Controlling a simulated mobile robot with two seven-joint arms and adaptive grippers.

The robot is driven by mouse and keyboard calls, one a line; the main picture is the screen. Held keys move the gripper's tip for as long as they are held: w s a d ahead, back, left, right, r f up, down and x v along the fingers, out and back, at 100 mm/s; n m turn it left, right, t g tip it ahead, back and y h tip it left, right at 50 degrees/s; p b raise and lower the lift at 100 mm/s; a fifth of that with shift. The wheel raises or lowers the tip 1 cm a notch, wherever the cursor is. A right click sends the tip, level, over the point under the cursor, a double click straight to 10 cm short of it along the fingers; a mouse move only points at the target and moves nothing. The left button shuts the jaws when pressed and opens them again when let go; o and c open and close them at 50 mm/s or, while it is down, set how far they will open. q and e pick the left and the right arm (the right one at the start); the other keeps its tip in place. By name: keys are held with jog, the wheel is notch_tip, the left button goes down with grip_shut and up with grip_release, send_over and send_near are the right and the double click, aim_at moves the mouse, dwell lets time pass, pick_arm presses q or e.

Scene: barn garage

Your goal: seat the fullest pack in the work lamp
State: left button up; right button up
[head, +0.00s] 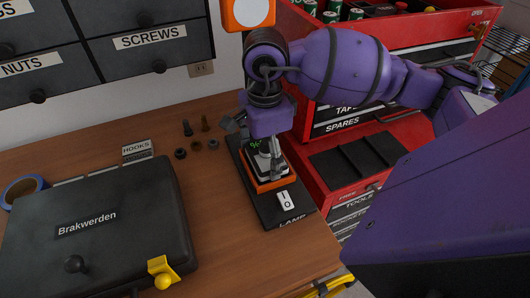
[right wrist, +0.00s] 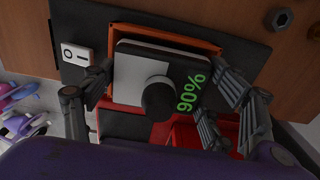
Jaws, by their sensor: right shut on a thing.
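The work lamp's black base (head: 285,214) lies on the wooden bench, marked LAMP, with a white I/O switch (head: 286,200) and an orange-rimmed socket (head: 272,185). My right gripper (head: 256,145) points down over the socket, with its fingers shut on a pack (head: 262,163). In the right wrist view the pack (right wrist: 135,60) is dark and pale with a round grey knob and a green 90% reading. The orange rim (right wrist: 190,40) shows around part of it. I cannot tell how deep the pack sits. My left gripper is not in view.
A dark Brakwerden case (head: 95,230) with a yellow latch fills the bench's left.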

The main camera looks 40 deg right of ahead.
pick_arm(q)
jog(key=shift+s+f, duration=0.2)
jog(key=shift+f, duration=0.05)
pick_arm(e)
jog(key=shift+f, duration=0.25)
jog(key=o, duration=1.6)
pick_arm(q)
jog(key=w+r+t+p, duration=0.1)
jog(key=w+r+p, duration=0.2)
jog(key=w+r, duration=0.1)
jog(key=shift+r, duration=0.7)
pick_arm(e)
jog(key=shift+r, duration=4.5)
